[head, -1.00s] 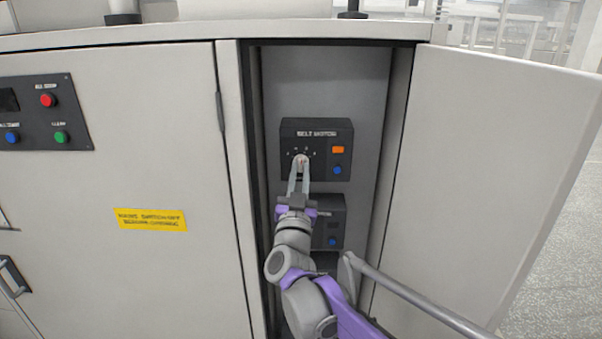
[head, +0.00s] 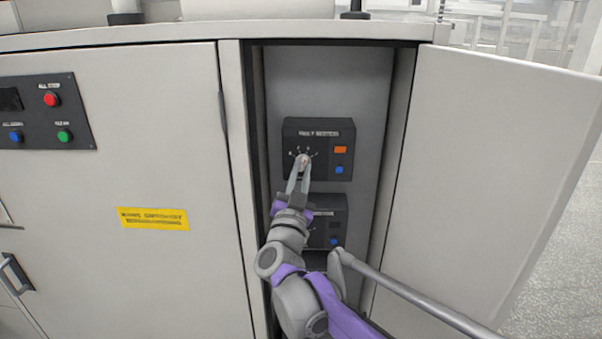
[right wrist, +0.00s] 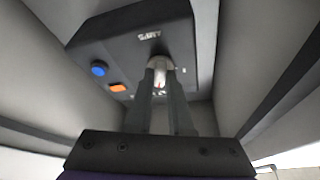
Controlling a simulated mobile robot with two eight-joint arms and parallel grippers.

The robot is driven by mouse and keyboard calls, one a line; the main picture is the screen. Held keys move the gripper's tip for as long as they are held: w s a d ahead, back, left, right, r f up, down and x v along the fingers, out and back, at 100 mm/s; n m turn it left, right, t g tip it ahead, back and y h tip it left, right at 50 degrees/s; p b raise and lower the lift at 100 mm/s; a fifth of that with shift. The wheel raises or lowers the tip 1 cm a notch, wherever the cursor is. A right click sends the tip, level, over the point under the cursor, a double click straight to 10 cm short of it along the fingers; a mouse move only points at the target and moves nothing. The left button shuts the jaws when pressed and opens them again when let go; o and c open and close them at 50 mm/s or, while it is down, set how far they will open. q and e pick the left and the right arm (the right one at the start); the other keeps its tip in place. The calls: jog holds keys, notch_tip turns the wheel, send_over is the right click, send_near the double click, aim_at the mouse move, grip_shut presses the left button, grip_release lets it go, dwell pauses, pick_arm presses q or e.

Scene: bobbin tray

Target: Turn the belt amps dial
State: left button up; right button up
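The belt motor box (head: 330,172) is a dark panel inside the open cabinet bay. Its dial (head: 303,160) is a small pale knob at the panel's left, with scale marks above it. My right gripper (head: 301,172) reaches up to it from below. In the right wrist view, the dial (right wrist: 159,71) sits between the two fingertips (right wrist: 159,84), which appear closed against its sides. The fingers hide part of the knob, and its exact pointer angle is hard to read. The lettering "AMPS" shows upside down there. My left gripper is not in view.
An orange indicator (head: 340,150) and a blue button (head: 339,170) sit right of the dial. A second dark box (head: 334,212) is below. The open door (head: 480,170) stands at the right, and the bay's left edge (head: 238,190) is close to my arm.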

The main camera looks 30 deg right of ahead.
jog(key=o, duration=0.5)
jog(key=shift+c, duration=0.2)
jog(key=shift+s+a+f, duration=0.25)
jog(key=shift+s+a, duration=0.05)
jog(key=shift+a, duration=0.05)
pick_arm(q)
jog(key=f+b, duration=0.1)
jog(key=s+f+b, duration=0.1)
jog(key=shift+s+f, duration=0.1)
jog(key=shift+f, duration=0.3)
pick_arm(e)
jog(key=v, duration=0.9)
jog(key=shift+s+a, duration=0.15)
jog(key=shift+s, duration=0.2)
